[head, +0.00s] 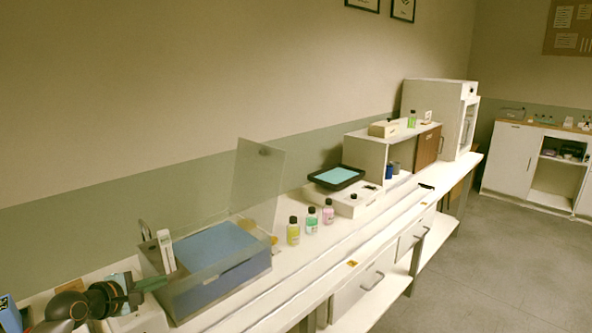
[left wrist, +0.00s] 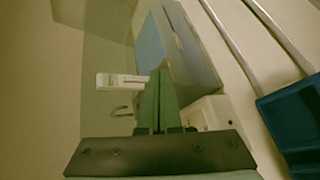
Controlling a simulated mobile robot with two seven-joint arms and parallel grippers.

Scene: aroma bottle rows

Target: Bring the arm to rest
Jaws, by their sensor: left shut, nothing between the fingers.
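My left arm reaches in at the lower left of the head view. Its green-fingered gripper (head: 152,284) is shut and empty, beside the near left end of the clear box with the blue block. In the left wrist view the two green fingers (left wrist: 159,75) lie together with nothing between them. My right gripper is in neither view.
The clear box (head: 222,285) has its lid raised. Yellow, green and pink bottles (head: 311,220) stand in a row past it. A black tray (head: 336,178) and a shelf unit (head: 367,151) are farther along the bench. A blue object (head: 9,313) is at the left edge.

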